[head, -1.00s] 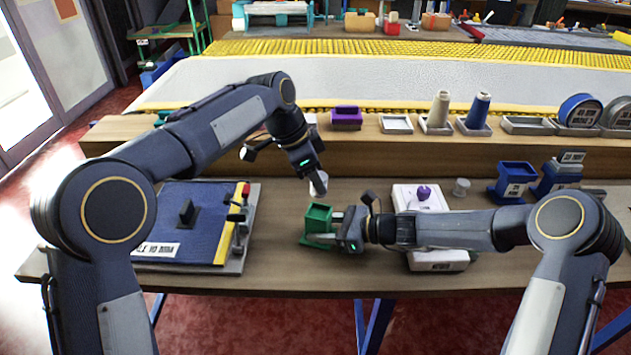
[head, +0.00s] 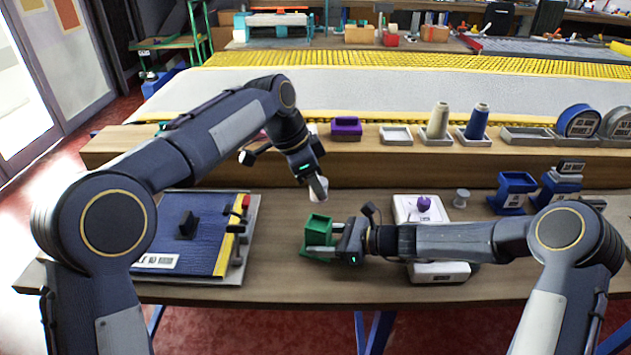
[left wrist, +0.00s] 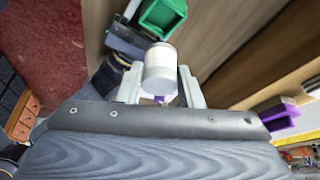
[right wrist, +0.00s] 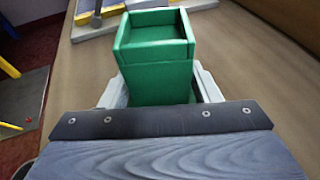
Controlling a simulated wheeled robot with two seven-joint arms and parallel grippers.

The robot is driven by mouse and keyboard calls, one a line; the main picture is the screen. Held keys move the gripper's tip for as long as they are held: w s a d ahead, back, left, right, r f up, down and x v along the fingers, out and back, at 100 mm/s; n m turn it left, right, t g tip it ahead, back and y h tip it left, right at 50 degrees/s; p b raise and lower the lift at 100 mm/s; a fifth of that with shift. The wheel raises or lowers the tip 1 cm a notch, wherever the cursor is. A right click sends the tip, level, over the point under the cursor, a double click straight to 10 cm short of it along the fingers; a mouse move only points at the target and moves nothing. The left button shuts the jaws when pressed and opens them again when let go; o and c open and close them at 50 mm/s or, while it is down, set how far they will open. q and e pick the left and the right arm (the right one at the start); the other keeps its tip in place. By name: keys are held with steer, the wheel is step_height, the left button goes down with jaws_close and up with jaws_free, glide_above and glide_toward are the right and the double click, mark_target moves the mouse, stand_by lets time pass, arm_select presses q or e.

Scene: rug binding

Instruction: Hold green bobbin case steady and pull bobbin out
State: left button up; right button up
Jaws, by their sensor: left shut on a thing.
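The green bobbin case (head: 318,229) stands on the workbench near the middle. My right gripper (head: 322,238) comes in from the right, with its fingers on both sides of the case. In the right wrist view the case (right wrist: 155,60) stands between those fingers, with its open top showing. My left gripper (left wrist: 160,80) is shut on a white cylindrical bobbin (left wrist: 160,65). The bobbin also shows in the head view (head: 318,188), tilted and apart from the case, above and behind it. The inside bottom of the case is hidden.
A blue board (head: 190,230) with a clamp lies to the left. A white block with a purple knob (head: 423,204) stands behind my right forearm. A small spool (head: 461,198) and blue holders (head: 513,192) stand further right. A raised shelf (head: 250,150) runs behind.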

steer(key=o, duration=0.3)
steer(key=shift+d+r, duration=0.1)
